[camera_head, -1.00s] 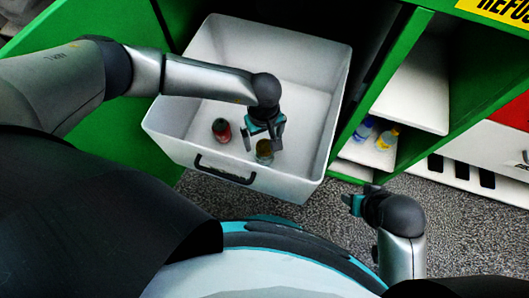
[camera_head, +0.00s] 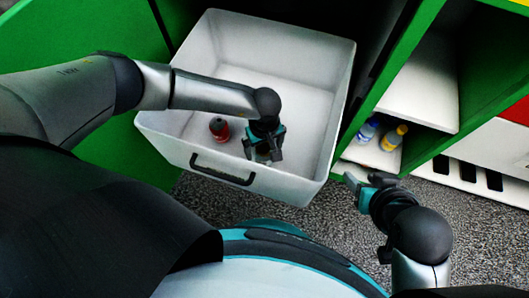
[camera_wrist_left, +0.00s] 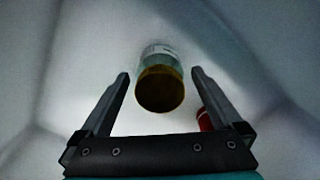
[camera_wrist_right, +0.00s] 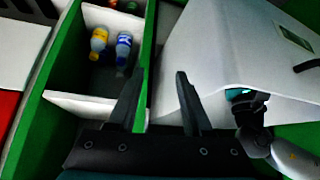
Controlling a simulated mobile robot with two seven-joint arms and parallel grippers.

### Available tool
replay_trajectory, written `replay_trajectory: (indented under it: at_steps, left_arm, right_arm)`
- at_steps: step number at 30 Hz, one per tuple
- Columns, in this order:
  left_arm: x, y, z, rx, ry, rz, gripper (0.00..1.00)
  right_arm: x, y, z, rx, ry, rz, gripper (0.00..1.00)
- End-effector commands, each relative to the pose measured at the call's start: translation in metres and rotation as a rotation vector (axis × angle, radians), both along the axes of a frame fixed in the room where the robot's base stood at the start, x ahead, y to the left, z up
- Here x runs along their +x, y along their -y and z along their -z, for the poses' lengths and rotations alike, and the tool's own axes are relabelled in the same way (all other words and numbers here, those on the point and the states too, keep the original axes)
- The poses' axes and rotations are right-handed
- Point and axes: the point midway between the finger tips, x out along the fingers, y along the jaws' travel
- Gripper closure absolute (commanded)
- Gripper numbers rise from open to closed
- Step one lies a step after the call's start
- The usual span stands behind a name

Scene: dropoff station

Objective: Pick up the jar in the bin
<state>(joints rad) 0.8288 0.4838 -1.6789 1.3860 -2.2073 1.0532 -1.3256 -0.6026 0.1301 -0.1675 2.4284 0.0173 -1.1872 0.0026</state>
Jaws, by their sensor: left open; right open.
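The white bin (camera_head: 318,75) stands in front of me with a dark handle on its near wall. In the left wrist view the jar (camera_wrist_left: 160,88), with a brownish-yellow lid and clear body, lies between the open fingers of my left gripper (camera_wrist_left: 160,85), near their tips. In the head view my left gripper (camera_head: 262,152) is down inside the bin and mostly hides the jar. I cannot tell whether the fingers touch it. My right gripper (camera_wrist_right: 158,88) is open and empty, outside the bin to its right; it also shows in the head view (camera_head: 362,183).
A red bottle (camera_head: 219,128) stands in the bin left of my left gripper; its edge shows in the left wrist view (camera_wrist_left: 205,121). A green shelf (camera_head: 392,60) at right holds a blue bottle (camera_head: 368,130) and a yellow bottle (camera_head: 394,138).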

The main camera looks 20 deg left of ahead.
Motion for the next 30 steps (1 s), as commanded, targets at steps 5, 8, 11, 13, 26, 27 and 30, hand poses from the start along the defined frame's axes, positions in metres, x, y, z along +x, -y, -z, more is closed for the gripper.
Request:
replay_trajectory:
  at_steps: [5, 8, 11, 13, 26, 27, 30]
  left_arm:
    - [0.0, 0.0, 0.009, 0.0, 0.0, 0.0, 0.0]
    - [0.0, 0.0, 0.01, 0.0, 0.0, 0.0, 0.0]
    - [0.0, 0.0, 0.01, 0.0, 0.0, 0.0, 0.0]
    - [0.0, 0.0, 0.01, 0.0, 0.0, 0.0, 0.0]
    - [0.0, 0.0, 0.01, 0.0, 0.0, 0.0, 0.35]
    - [0.0, 0.0, 0.01, 0.0, 0.0, 0.0, 0.39]
    - [0.0, 0.0, 0.01, 0.0, 0.0, 0.0, 0.51]
  right_arm:
    - [0.008, -0.01, 0.003, 0.032, 0.07, -0.015, 0.5]
    - [0.01, -0.013, 0.002, 0.041, 0.09, -0.018, 0.5]
    - [0.011, -0.014, 0.002, 0.044, 0.098, -0.019, 0.5]
    - [0.011, -0.014, 0.002, 0.045, 0.099, -0.019, 0.5]
    - [0.011, -0.014, 0.002, 0.045, 0.098, -0.018, 0.5]
    - [0.011, -0.014, 0.002, 0.044, 0.098, -0.018, 0.5]
    - [0.011, -0.014, 0.002, 0.044, 0.097, -0.018, 0.5]
